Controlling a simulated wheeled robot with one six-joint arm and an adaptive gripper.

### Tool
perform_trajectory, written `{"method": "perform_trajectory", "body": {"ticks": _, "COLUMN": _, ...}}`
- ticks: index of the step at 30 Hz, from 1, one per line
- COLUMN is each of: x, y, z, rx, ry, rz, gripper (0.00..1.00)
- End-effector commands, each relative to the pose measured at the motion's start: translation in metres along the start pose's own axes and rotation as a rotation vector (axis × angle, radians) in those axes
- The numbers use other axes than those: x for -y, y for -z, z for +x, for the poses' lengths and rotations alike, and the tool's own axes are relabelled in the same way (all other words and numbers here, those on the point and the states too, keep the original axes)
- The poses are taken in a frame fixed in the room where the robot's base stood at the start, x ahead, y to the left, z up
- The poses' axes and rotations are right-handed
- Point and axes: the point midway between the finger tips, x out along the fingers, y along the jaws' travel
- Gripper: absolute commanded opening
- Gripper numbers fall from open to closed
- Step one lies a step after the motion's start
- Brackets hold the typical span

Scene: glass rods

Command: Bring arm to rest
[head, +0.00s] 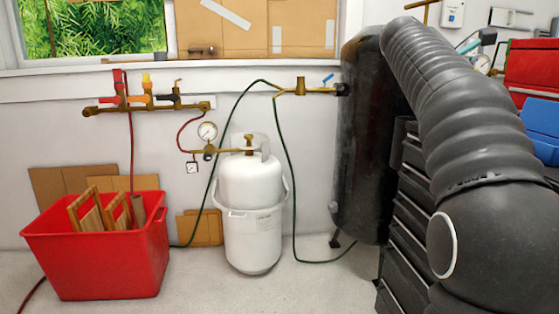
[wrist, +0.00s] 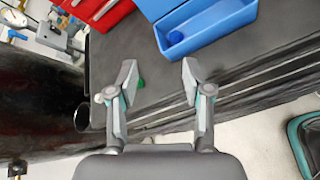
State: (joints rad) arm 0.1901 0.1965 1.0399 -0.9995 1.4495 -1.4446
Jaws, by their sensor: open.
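My gripper (wrist: 158,72) is open in the wrist view, its two fingers spread wide with nothing between them. It hangs over the dark top of a drawer cabinet (wrist: 135,42), near the cabinet's front edge. A small green thing (wrist: 141,83) shows beside the left finger, partly hidden by it. In the head view my arm (head: 455,110), in a dark ribbed cover, arches down the right side. My gripper is out of sight in that view.
A blue bin (wrist: 215,28) with a blue ball inside and a red bin (wrist: 97,10) lie beyond my fingers. The dark tall tank (head: 365,130) stands beside the cabinet. A white gas cylinder (head: 250,185) and red crate (head: 105,265) stand left on the floor.

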Motion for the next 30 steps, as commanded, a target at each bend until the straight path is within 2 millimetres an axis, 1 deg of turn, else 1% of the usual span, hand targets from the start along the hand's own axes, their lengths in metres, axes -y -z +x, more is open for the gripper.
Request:
{"method": "perform_trajectory", "body": {"ticks": 1, "x": 0.005, "y": 0.024, "z": 0.008, "rx": -0.050, "ry": 0.004, "rz": 0.067, "gripper": 0.50}}
{"method": "perform_trajectory", "body": {"ticks": 3, "x": 0.015, "y": 0.054, "z": 0.014, "rx": -0.130, "ry": 0.014, "rz": 0.184, "gripper": 0.50}}
{"method": "perform_trajectory", "body": {"ticks": 5, "x": 0.029, "y": 0.080, "z": 0.015, "rx": -0.202, "ry": 0.034, "rz": 0.288, "gripper": 0.50}}
{"method": "perform_trajectory", "body": {"ticks": 6, "x": 0.039, "y": 0.097, "z": 0.014, "rx": -0.251, "ry": 0.054, "rz": 0.358, "gripper": 0.50}}
{"method": "perform_trajectory", "body": {"ticks": 8, "x": 0.059, "y": 0.122, "z": 0.010, "rx": -0.324, "ry": 0.094, "rz": 0.468, "gripper": 0.50}}
{"method": "perform_trajectory", "body": {"ticks": 9, "x": 0.073, "y": 0.137, "z": 0.006, "rx": -0.370, "ry": 0.126, "rz": 0.541, "gripper": 0.50}}
{"method": "perform_trajectory", "body": {"ticks": 11, "x": 0.096, "y": 0.157, "z": -0.001, "rx": -0.433, "ry": 0.181, "rz": 0.646, "gripper": 0.50}}
{"method": "perform_trajectory", "body": {"ticks": 12, "x": 0.112, "y": 0.170, "z": -0.007, "rx": -0.470, "ry": 0.220, "rz": 0.712, "gripper": 0.50}}
{"method": "perform_trajectory", "body": {"ticks": 14, "x": 0.138, "y": 0.188, "z": -0.016, "rx": -0.522, "ry": 0.286, "rz": 0.808, "gripper": 0.50}}
{"method": "perform_trajectory", "body": {"ticks": 15, "x": 0.156, "y": 0.199, "z": -0.023, "rx": -0.553, "ry": 0.333, "rz": 0.870, "gripper": 0.50}}
{"method": "perform_trajectory", "body": {"ticks": 17, "x": 0.184, "y": 0.214, "z": -0.033, "rx": -0.593, "ry": 0.405, "rz": 0.958, "gripper": 0.50}}
{"method": "perform_trajectory", "body": {"ticks": 18, "x": 0.203, "y": 0.223, "z": -0.040, "rx": -0.617, "ry": 0.454, "rz": 1.014, "gripper": 0.50}}
{"method": "perform_trajectory", "body": {"ticks": 20, "x": 0.233, "y": 0.236, "z": -0.051, "rx": -0.647, "ry": 0.529, "rz": 1.090, "gripper": 0.50}}
{"method": "perform_trajectory", "body": {"ticks": 21, "x": 0.254, "y": 0.244, "z": -0.058, "rx": -0.665, "ry": 0.578, "rz": 1.138, "gripper": 0.50}}
{"method": "perform_trajectory", "body": {"ticks": 23, "x": 0.285, "y": 0.254, "z": -0.068, "rx": -0.687, "ry": 0.650, "rz": 1.199, "gripper": 0.50}}
{"method": "perform_trajectory", "body": {"ticks": 24, "x": 0.305, "y": 0.261, "z": -0.074, "rx": -0.699, "ry": 0.693, "rz": 1.230, "gripper": 0.50}}
{"method": "perform_trajectory", "body": {"ticks": 26, "x": 0.334, "y": 0.268, "z": -0.083, "rx": -0.719, "ry": 0.748, "rz": 1.265, "gripper": 0.50}}
{"method": "perform_trajectory", "body": {"ticks": 27, "x": 0.353, "y": 0.273, "z": -0.088, "rx": -0.730, "ry": 0.779, "rz": 1.279, "gripper": 0.50}}
{"method": "perform_trajectory", "body": {"ticks": 30, "x": 0.394, "y": 0.279, "z": -0.098, "rx": -0.763, "ry": 0.824, "rz": 1.278, "gripper": 0.50}}
